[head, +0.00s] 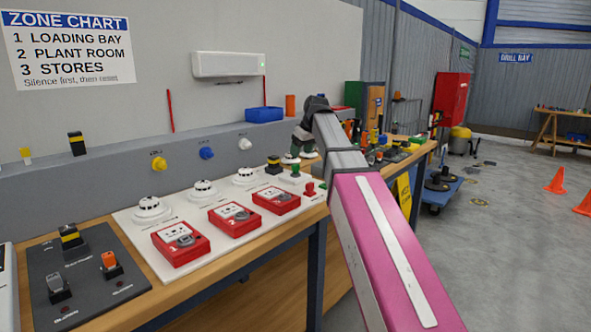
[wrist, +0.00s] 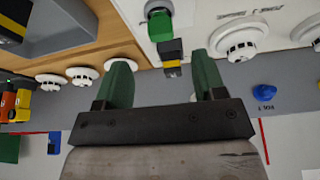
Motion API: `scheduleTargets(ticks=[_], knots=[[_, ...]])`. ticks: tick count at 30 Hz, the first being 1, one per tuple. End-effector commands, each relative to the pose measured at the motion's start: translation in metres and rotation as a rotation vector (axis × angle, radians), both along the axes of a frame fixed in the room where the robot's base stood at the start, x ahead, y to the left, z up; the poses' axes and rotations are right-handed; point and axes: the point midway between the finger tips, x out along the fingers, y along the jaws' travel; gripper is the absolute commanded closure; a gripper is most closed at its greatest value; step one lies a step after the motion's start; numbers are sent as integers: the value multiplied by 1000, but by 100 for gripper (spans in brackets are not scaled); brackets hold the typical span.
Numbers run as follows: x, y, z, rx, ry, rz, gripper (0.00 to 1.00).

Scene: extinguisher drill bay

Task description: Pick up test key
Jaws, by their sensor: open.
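I cannot tell for certain which thing is the test key, as no readable label names it. A small black block with a yellow band (head: 273,164) stands at the back right of the white detector board. In the wrist view a black and yellow block (wrist: 172,52) shows between my fingertips, beside a green knob (wrist: 160,24). My gripper (head: 304,153) has green fingers and is at the right end of the board. In the wrist view my gripper (wrist: 161,68) is open, with nothing held between the fingers.
Three red call points (head: 230,216) and several white smoke detectors (head: 203,190) sit on the white board (head: 140,232). A red knob (head: 309,188) stands at its right end. A dark switch panel (head: 85,293) lies at the left. A blue bin (head: 264,115) is on the ledge.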

Motion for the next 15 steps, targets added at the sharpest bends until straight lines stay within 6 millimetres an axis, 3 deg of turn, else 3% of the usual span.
scheduleTargets(ticks=[4, 15], knots=[[6, 6, -21, 0, 1, 0, 36], [14, 14, -47, -1, 1, 0, 36]])
